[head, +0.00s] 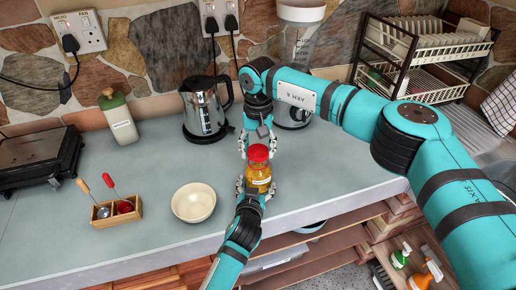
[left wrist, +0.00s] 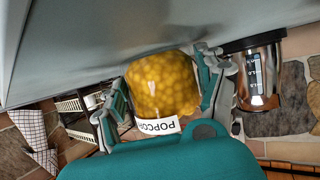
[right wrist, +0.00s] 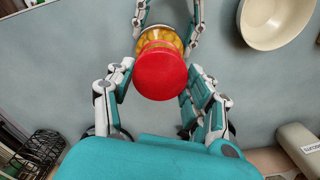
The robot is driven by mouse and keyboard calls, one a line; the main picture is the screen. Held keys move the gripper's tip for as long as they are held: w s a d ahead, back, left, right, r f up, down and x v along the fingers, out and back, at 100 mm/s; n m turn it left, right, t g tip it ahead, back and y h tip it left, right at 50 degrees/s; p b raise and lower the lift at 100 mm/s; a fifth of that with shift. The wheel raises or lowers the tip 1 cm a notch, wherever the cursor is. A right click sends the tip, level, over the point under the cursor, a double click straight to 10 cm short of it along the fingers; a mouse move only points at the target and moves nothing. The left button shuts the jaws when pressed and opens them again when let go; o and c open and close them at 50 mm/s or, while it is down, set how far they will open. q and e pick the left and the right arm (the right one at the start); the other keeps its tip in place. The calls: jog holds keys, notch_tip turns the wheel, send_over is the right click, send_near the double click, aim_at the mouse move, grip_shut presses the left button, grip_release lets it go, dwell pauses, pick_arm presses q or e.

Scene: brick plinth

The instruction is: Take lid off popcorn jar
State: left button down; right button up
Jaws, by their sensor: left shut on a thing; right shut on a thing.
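My left gripper (head: 256,188) is shut on the jar body from the front, with a finger on each side of the jar (left wrist: 163,88) in the left wrist view. My right gripper (head: 258,142) is shut on the lid, its fingers at both sides of the lid (right wrist: 160,74) in the right wrist view. The left wrist view does not show the lid.
A cream bowl (head: 194,202) stands left of the jar, with a wooden holder (head: 112,215) of spoons further left. A steel kettle (head: 205,108) stands behind. A dish rack (head: 425,60) is at the back right. Clear counter lies between bowl and kettle.

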aim_at(258, 151)
jog(key=shift+r, duration=2.05)
pick_arm(q)
grip_release()
